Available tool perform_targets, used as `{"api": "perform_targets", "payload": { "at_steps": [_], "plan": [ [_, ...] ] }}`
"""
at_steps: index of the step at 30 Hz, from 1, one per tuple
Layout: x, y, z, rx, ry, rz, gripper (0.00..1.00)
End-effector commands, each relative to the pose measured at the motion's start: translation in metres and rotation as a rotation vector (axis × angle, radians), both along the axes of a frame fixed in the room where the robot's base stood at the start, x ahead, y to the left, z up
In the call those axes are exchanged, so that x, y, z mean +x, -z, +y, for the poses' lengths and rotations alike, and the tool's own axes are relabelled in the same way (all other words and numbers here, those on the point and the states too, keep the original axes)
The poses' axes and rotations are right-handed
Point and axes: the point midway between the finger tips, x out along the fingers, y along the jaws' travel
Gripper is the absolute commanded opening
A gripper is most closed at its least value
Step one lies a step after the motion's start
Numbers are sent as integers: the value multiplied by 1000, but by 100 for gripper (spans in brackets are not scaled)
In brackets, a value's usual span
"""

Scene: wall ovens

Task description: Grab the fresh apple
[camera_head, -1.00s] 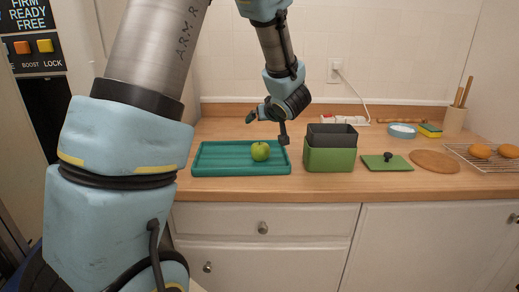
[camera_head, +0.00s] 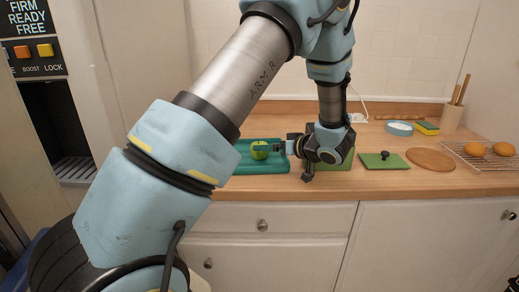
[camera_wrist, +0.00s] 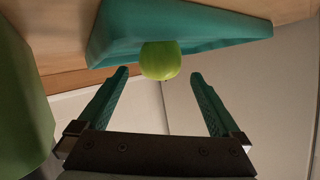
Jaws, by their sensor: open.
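The green apple (camera_head: 259,151) sits on the teal tray (camera_head: 240,165) on the wooden counter. In the wrist view the apple (camera_wrist: 160,60) shows at the tray's edge (camera_wrist: 215,35), centred just beyond my fingertips. My gripper (camera_head: 272,150) is beside the apple's right side, low over the counter. In the wrist view my gripper (camera_wrist: 160,74) is open, its two teal fingers spread with nothing held between them. My arm hides part of the tray in the head view.
The green box (camera_head: 346,163) is just right of my gripper, mostly hidden by it; it fills the wrist view's left edge (camera_wrist: 20,110). A green lid (camera_head: 385,162), round board (camera_head: 431,160) and rack (camera_head: 465,152) lie farther right. White cabinets stand below.

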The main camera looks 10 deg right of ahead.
Motion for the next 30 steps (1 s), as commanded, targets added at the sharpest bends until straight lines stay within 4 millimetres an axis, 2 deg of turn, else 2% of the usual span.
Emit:
{"api": "perform_targets", "payload": {
  "at_steps": [5,13,23,30],
  "plan": [
    [13,5,9,2,-1,3,100],
    [45,20,28,1,0,3,100],
    [50,24,32,-1,2,1,100],
    [50,24,31,-1,2,1,73]
  ]
}}
